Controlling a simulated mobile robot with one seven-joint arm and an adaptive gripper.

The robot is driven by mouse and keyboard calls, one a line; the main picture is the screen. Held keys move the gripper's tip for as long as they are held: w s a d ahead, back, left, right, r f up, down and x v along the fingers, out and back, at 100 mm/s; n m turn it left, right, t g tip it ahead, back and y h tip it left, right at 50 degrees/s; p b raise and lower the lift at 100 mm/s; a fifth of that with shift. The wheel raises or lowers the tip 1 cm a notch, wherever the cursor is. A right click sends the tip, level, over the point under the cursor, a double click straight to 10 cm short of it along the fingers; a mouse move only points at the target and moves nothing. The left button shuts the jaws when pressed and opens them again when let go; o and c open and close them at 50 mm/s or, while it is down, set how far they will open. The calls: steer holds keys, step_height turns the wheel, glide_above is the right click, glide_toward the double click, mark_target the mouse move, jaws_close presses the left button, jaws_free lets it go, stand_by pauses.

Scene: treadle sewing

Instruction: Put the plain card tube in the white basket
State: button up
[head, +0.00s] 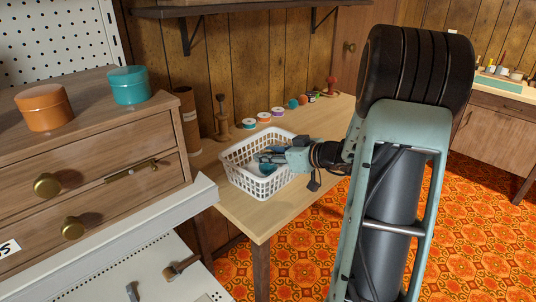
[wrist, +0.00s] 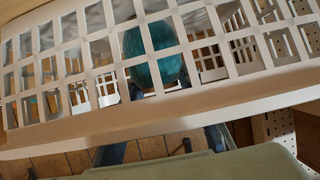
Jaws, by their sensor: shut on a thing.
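The white lattice basket (head: 262,188) stands on the wooden table, and its wall crosses the wrist view (wrist: 60,110). My gripper (head: 262,156) reaches over its right rim, with the fingers inside the basket. The fingers appear shut on a teal rounded thing (head: 266,169), seen through the lattice in the wrist view (wrist: 152,55); the contact is partly hidden. A brown card tube (head: 187,120) stands upright behind the basket's left side. It bears a pale label-like mark; I see no plainer tube.
A wooden stand (head: 222,122) is beside the tube. Several thread spools (head: 263,117) line the table's back edge. Left is a drawer cabinet (head: 95,160) with orange (head: 44,108) and teal (head: 128,86) tins. The table front (head: 255,222) is bare.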

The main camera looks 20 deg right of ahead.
steer(key=shift+f, duration=0.15)
steer(key=o, duration=0.9)
steer(key=shift+c, duration=0.2)
steer(key=shift+r, duration=0.3)
steer(key=v, duration=1.2)
steer(key=shift+p, duration=0.45)
steer(key=shift+f, duration=0.1)
